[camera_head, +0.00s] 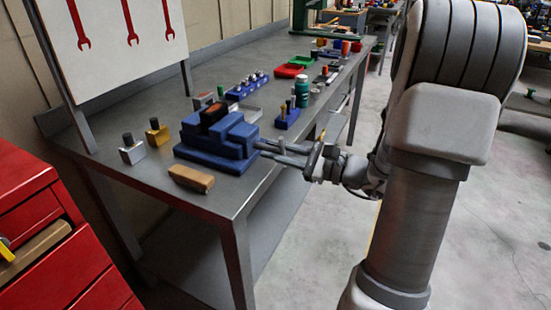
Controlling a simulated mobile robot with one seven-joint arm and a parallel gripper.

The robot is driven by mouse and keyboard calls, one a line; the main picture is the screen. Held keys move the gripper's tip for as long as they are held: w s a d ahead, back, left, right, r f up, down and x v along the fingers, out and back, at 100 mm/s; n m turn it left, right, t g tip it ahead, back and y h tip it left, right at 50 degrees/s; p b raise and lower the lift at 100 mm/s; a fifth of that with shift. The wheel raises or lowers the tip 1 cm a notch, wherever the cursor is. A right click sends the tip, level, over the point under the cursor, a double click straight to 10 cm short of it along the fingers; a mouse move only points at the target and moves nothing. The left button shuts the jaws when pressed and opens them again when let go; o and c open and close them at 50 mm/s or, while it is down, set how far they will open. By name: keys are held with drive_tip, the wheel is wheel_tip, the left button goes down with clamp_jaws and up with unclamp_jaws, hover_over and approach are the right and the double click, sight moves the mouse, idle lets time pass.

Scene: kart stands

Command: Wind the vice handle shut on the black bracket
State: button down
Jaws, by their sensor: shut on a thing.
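The blue vice (207,152) stands on the grey workbench near its front right edge. The black bracket (213,113) sits upright between the vice's jaws, with some orange along its edge. I cannot tell from this view whether the jaws touch it on both sides. Grey rods run from the vice out past the bench edge to the vice handle (314,158), a slanting dark bar with a yellowish part. My gripper (322,164) is at the handle, shut on it. Its fingertips are small and partly hidden here.
A tan block (191,179) lies in front of the vice. A yellow block (158,133) and a silver block (132,151) stand to its left. A red cabinet (50,235) stands at left.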

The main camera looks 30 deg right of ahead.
drive_tip(key=n+b, duration=0.2)
drive_tip(key=n, duration=0.1)
drive_tip(key=shift+f+b, duration=0.25)
drive_tip(key=shift+b, duration=0.15)
drive_tip(key=shift+r+n+b, duration=0.15)
drive_tip(key=shift+n+b, duration=0.55)
drive_tip(key=shift+n, duration=0.2)
drive_tip(key=shift+r, duration=0.1)
drive_tip(key=c, duration=0.7)
unclamp_jaws()
drive_tip(key=p+v, duration=0.3)
drive_tip(key=v, duration=1.4)
drive_tip(key=shift+s+d, duration=0.15)
drive_tip(key=shift+s, duration=0.05)
